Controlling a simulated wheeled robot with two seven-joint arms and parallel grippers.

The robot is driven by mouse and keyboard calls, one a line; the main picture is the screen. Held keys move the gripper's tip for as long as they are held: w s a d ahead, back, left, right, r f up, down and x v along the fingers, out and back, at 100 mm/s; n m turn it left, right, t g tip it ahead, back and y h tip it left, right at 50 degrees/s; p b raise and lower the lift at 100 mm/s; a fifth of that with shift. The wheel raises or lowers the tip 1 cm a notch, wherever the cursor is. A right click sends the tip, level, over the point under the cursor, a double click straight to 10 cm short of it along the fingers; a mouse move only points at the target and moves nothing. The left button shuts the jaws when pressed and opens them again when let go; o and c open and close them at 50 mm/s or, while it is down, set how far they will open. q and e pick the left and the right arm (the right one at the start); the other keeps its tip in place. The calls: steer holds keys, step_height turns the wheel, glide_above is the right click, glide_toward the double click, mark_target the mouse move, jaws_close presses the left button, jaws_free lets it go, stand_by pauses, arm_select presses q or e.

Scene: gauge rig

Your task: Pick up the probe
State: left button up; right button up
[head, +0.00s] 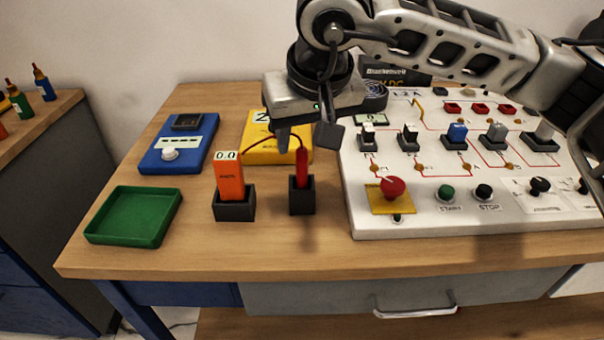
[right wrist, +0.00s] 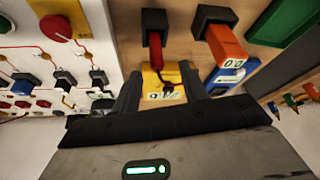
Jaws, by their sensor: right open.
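The red probe (head: 302,170) stands upright in a small black holder (head: 302,200) on the wooden table. A red cable runs from it to the orange meter (head: 230,178), which reads 0.0 and stands in its own black holder (head: 234,208). My right gripper (head: 306,132) is open and empty, with its fingers pointing down above the probe. In the right wrist view the probe (right wrist: 154,50) lies between the lines of the two open fingers (right wrist: 162,88), apart from both. My left gripper is not in view.
A green tray (head: 134,216) and a blue box with a white knob (head: 180,145) are at the left. A yellow box (head: 272,150) lies behind the probe. A white control panel (head: 430,215) with switches and a red button (head: 392,188) fills the right side. The table's front strip is clear.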

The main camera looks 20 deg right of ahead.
mark_target(304, 151)
steer(key=shift+d+p+x, duration=0.15)
steer(key=shift+p+x, duration=0.05)
steer(key=shift+x, duration=1.35)
steer(key=shift+d+p+x, duration=0.1)
steer(key=shift+p+x, duration=0.1)
steer(key=shift+x, duration=1.35)
jaws_close()
